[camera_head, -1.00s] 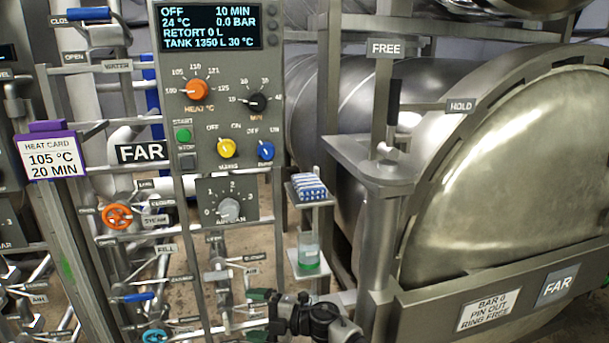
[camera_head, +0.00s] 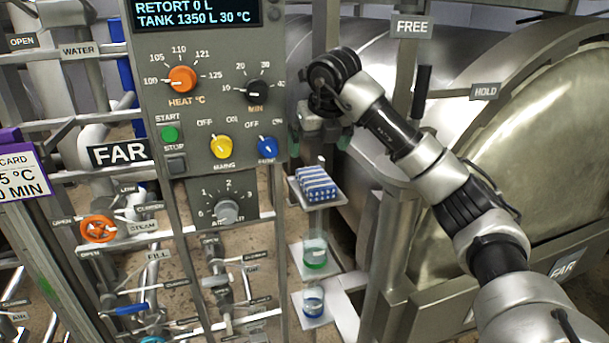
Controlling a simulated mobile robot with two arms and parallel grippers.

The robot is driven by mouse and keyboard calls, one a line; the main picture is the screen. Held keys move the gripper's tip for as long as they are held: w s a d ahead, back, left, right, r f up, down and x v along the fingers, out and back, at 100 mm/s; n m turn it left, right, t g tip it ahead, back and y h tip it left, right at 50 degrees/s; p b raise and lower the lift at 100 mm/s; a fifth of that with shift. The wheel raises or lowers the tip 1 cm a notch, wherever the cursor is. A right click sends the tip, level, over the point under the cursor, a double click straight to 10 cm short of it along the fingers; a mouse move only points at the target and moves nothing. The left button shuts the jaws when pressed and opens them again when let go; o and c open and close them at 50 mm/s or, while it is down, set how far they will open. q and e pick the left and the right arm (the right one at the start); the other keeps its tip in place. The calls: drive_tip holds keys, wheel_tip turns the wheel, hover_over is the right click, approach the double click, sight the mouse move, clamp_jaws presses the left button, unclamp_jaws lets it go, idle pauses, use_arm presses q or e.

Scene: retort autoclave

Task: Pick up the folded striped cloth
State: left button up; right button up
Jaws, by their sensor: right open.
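The folded striped cloth (camera_head: 316,183), blue and white, lies on a small shelf (camera_head: 322,203) to the right of the control panel. My right gripper (camera_head: 320,143) is above the cloth, pointing down, with its dark green-tipped fingers apart. It is empty, and a gap shows between the fingers and the cloth. My right arm reaches in from the lower right, in front of the round vessel door. My left gripper is not in view.
Below the cloth, small shelves hold a container with green liquid (camera_head: 314,254) and one with blue liquid (camera_head: 313,301). The control panel (camera_head: 215,110) with knobs stands close on the left. A lever post (camera_head: 421,95) and the vessel door (camera_head: 540,150) stand on the right.

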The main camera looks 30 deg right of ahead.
sight(314, 175)
drive_tip(key=shift+s+d+f, duration=0.1)
drive_tip(key=shift+f, duration=0.35)
wheel_tip(314, 175, down, 3)
drive_tip(key=shift+d+r+p, duration=0.15)
drive_tip(key=shift+p, duration=0.45)
drive_tip(key=shift+w+f, duration=0.3)
drive_tip(key=shift+w, duration=0.05)
drive_tip(key=p+x, duration=0.2)
drive_tip(key=x, duration=0.2)
drive_tip(key=shift+w+f+p, duration=0.1)
drive_tip(key=shift+w+p, duration=0.2)
drive_tip(key=shift+p, duration=0.05)
drive_tip(key=shift+w+d+f, duration=0.1)
drive_tip(key=shift+f, duration=0.35)
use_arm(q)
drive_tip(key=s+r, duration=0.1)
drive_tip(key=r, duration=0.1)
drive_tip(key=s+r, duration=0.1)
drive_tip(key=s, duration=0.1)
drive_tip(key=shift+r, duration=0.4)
use_arm(e)
drive_tip(key=shift+f, duration=0.15)
drive_tip(key=shift+c, duration=0.2)
